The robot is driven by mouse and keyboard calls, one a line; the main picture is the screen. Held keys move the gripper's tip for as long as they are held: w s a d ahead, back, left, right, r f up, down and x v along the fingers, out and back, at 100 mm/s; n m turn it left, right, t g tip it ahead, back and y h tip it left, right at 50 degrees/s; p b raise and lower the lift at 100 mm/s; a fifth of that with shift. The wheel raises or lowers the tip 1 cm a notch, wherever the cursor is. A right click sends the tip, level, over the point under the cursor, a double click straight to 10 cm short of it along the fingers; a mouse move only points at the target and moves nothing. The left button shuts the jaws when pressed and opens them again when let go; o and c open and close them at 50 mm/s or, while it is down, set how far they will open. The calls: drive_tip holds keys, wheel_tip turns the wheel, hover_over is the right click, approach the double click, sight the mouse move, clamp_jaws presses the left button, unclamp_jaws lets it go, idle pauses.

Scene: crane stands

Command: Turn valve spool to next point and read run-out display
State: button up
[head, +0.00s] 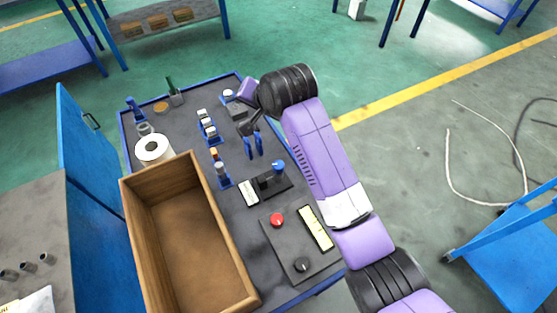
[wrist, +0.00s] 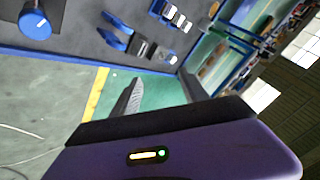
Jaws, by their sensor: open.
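My gripper shows in the wrist view (wrist: 163,88), with its two dark fingers spread apart and nothing between them. In the head view it is over the far right part of the bench, partly hidden by my wrist. A black fixture with a blue knob (head: 278,166) stands mid-bench; the knob also shows at the top left of the wrist view (wrist: 35,25). A small white plate (head: 248,193) lies beside it. A pale panel (head: 315,228) sits on the control board; no reading is legible. I cannot tell for sure which part is the valve spool.
A wooden box (head: 127,212) and a white roll (head: 153,148) occupy the left. Blue-handled pliers (head: 253,145) lie near my gripper. Blue holders (head: 208,128) carry small pale parts. A red button (head: 277,219) and black knob (head: 302,264) are on the front board.

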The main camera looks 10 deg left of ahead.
drive_tip(key=s+d+m+g+h, duration=0.1)
drive_tip(key=d+m+g+h, duration=0.1)
drive_tip(key=g, duration=0.1)
drive_tip(key=m+g+h, duration=0.3)
drive_tip(key=m+g, duration=0.1)
hover_over(279, 165)
wheel_tip(279, 165, down, 5)
drive_tip(key=shift+r, duration=0.15)
drive_tip(key=shift+f, duration=3.85)
drive_tip(key=shift+p, duration=0.3)
clamp_jaws()
